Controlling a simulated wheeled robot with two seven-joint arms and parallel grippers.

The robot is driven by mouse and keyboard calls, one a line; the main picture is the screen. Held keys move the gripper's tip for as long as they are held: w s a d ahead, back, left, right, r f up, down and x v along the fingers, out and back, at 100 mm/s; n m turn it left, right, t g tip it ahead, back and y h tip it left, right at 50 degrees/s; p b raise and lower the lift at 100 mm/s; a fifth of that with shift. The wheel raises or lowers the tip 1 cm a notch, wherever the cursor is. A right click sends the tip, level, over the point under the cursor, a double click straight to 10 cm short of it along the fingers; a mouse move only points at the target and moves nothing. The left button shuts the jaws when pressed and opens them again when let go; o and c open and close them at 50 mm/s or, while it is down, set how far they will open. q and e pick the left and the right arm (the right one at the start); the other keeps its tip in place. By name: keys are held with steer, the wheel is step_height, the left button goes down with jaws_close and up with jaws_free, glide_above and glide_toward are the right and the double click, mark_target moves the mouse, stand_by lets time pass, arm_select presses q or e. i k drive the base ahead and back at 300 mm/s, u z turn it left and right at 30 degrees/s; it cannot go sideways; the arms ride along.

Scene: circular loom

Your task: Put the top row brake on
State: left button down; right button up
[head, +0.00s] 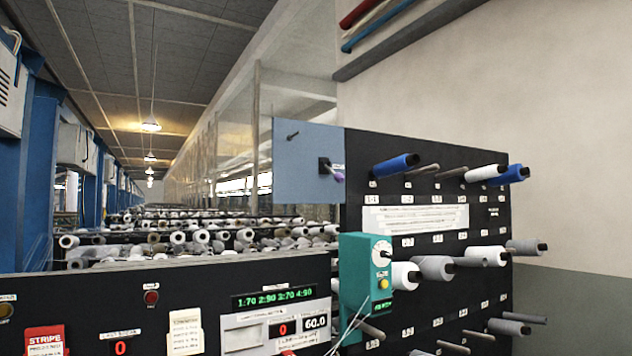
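The black creel board (430,215) stands at the right with rows of pegs and spools. Its top row holds a blue spool (396,165), a white spool (485,173) and another blue spool (514,174), with bare pegs between them. At the left end of this row, on a blue-grey panel (295,180), is a small dark fitting with a purple-tipped lever (337,176). It may be the top row brake; its setting is too small to tell. Neither of my grippers is in view.
A teal box (366,280) with a white dial and yellow button juts out at the board's left edge. A black control panel (215,283) with displays fills the lower left. Many spools lie behind it. A shelf (385,50) hangs on the wall.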

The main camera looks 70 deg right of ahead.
mark_target(338, 176)
steer(key=i, duration=0.8)
steer(key=z, duration=3.7)
